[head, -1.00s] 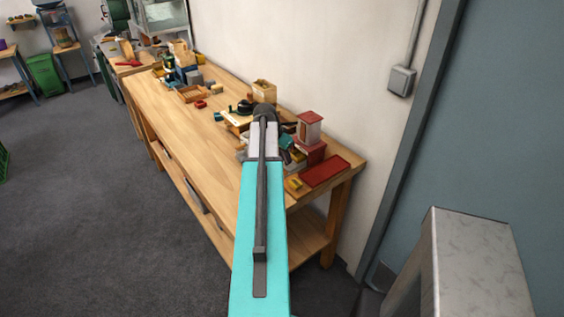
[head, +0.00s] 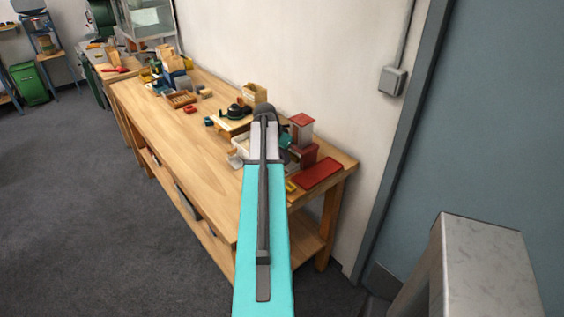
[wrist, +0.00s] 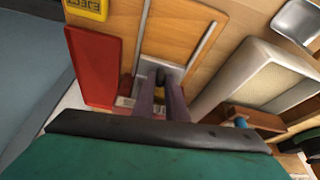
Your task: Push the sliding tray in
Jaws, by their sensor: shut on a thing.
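In the wrist view, my gripper (wrist: 160,108) has its two narrow fingers close together on a dark knob (wrist: 160,76). The knob stands on a small grey metal plate, which looks like the sliding tray (wrist: 175,72), between two thin metal rails (wrist: 203,45) on a wooden board. In the head view my turquoise arm hides the gripper and the tray. The red machine (head: 302,130) and the red plate (head: 318,173) show right of the arm.
A whitish open container (wrist: 250,75) stands close to the right of the rails. The wooden bench (head: 185,130) holds a black round device (head: 236,111) and several small boxes.

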